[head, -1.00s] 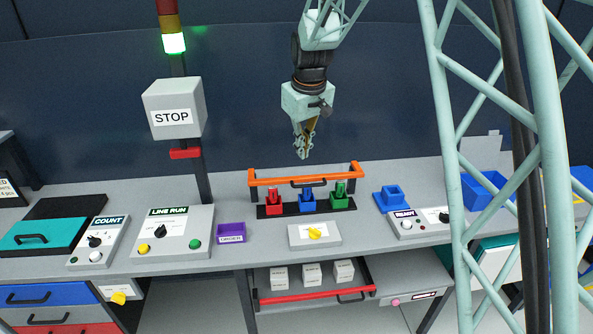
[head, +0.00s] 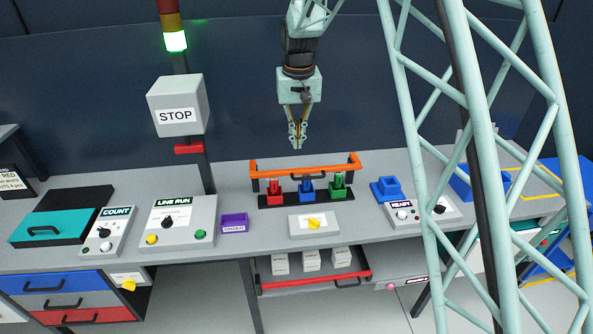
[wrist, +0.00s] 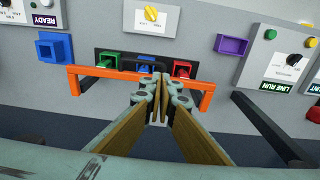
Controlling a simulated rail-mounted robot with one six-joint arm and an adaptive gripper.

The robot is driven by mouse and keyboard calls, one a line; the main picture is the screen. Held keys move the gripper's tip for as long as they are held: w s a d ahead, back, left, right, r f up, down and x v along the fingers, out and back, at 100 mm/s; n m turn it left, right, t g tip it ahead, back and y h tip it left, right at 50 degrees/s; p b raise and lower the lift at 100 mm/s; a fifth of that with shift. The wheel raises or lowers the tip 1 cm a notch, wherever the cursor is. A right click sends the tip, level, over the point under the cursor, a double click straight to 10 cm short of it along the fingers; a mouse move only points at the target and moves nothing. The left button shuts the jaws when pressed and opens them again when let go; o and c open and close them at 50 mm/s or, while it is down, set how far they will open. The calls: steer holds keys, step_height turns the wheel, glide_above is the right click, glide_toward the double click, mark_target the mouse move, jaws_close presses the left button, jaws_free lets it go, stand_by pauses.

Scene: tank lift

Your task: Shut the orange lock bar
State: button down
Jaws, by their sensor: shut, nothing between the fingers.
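The orange lock bar (head: 305,170) stands raised at the back of the bench, behind a black base (head: 306,198). A dark handle (head: 308,178) sits at the bar's middle. The base holds a red (head: 274,189), a blue (head: 306,188) and a green block (head: 338,184). My gripper (head: 297,146) is shut and empty, above and behind the bar, with its tips pointing down.
A yellow-knob box (head: 314,224) stands in front of the base. A purple tray (head: 234,223) and the LINE RUN panel (head: 177,222) are to the left. A blue socket (head: 385,189) and the READY panel (head: 422,212) are to the right. A post carries the STOP box (head: 177,106).

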mark_target(297, 178)
steer(key=shift+f, duration=0.15)
steer(key=shift+w+a+f+p, duration=0.1)
steer(key=shift+w+f+p, duration=0.2)
steer(key=shift+f, duration=1.95)
steer(key=shift+w+d+f+p, duration=0.15)
steer(key=shift+f+p, duration=0.2)
steer(key=shift+f, duration=1.95)
steer(key=shift+w+a+f+p, duration=0.15)
steer(key=shift+w+f+p, duration=0.15)
steer(key=shift+f, duration=1.95)
steer(key=shift+s+f, duration=0.1)
steer(key=shift+f, duration=0.05)
